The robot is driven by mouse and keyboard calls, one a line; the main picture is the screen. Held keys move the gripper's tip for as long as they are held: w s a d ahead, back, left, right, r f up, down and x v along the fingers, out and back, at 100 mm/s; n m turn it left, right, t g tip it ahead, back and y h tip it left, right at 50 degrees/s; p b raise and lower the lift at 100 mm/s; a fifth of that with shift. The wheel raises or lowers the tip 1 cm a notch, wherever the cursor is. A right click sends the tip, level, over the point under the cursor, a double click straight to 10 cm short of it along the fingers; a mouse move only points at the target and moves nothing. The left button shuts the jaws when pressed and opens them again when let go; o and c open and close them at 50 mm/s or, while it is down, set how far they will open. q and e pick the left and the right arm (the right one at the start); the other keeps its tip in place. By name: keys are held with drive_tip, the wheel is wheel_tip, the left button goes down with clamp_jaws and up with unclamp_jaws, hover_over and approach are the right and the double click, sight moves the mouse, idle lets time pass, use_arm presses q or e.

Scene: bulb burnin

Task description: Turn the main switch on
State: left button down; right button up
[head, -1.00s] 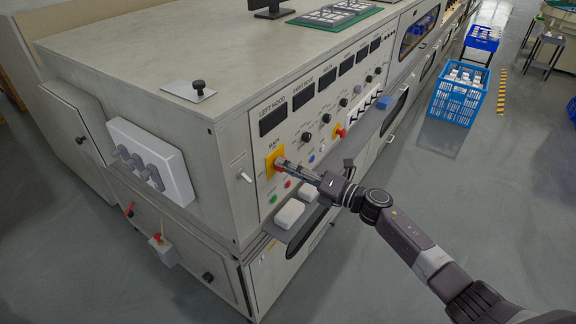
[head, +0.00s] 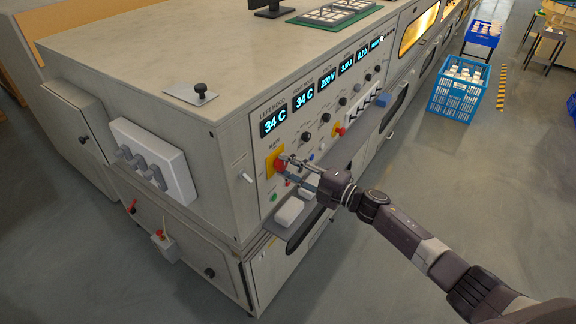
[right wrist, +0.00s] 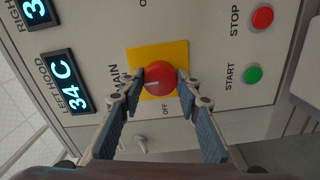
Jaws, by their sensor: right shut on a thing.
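The main switch is a red rotary knob (right wrist: 160,78) on a yellow plate (right wrist: 146,53), with MAIN and OFF lettering beside it. In the head view the yellow plate (head: 271,164) is on the left part of the control panel, and the knob (head: 279,165) shows at my gripper's tips. My right gripper (head: 286,163) is shut on the red knob; in the right wrist view its two fingers (right wrist: 158,88) sit on either side of it. The white mark on the knob points left in that view. My left gripper is not in view.
Lit displays (head: 304,97) read values such as 34 C above the knob. A green START button (right wrist: 252,74) and a red STOP button (right wrist: 262,18) are close by.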

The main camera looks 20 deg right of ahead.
drive_tip(key=shift+m, duration=0.3)
drive_tip(key=o, duration=1.1)
drive_tip(key=v, duration=1.2)
drive_tip(key=shift+d, duration=0.1)
